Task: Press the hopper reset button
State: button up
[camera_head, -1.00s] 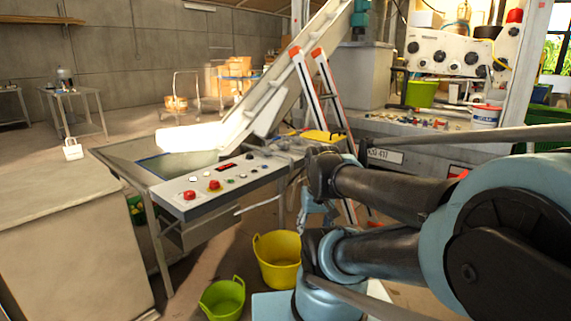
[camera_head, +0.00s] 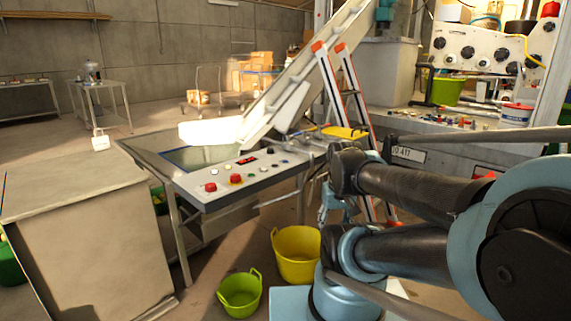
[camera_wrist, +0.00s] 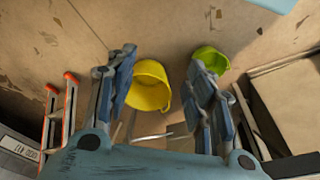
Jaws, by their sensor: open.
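A sloped control panel (camera_head: 258,174) stands at the front of the metal hopper table (camera_head: 160,141), below the conveyor. It carries a red button (camera_head: 210,187), a red mushroom button (camera_head: 235,178) on a yellow base, a small red display (camera_head: 247,161) and several small pale, green and dark buttons. The labels are too small to read, so I cannot tell which is the hopper reset button. My gripper (camera_wrist: 160,68) is open and empty in the wrist view, pointing down at the floor and tubs.
A yellow tub (camera_head: 297,256) and a green tub (camera_head: 240,293) stand on the floor before the panel. An orange-railed ladder (camera_head: 355,95) stands behind my arm. A beige cabinet (camera_head: 95,235) is at left. Some floor between cabinet and tubs is clear.

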grip_shut()
dwell(1.1)
